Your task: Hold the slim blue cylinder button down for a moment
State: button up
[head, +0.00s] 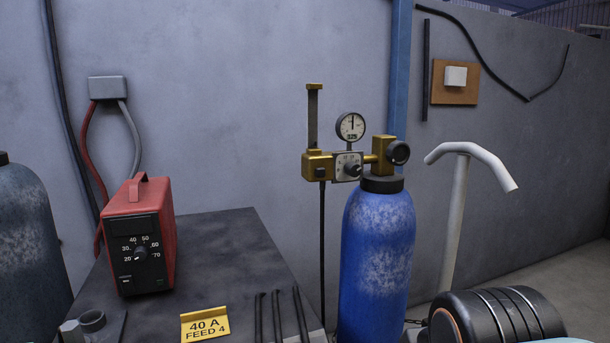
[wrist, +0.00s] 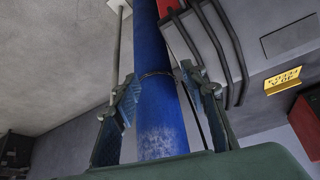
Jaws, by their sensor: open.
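A slim blue gas cylinder (head: 377,250) stands upright right of the bench in the head view. On top is a brass regulator (head: 318,166) with a round gauge (head: 350,126), a small grey plate with a dark round knob (head: 353,168), and a black handwheel (head: 399,152). I cannot tell which part is its button. In the wrist view, which is upside down, the blue cylinder (wrist: 160,110) runs between the fingers of my gripper (wrist: 159,76). My gripper is open and holds nothing; whether it touches the cylinder I cannot tell. The regulator is not visible there.
A dark bench (head: 230,235) holds a red dial box (head: 140,240), a yellow "40 A FEED 4" sign (head: 205,325) and several dark rods (head: 300,312). A white bent post (head: 456,210) stands right of the cylinder. A white square (head: 456,76) sits on a wall board. A grey cylinder (head: 28,250) stands left.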

grip_shut()
dwell(1.3)
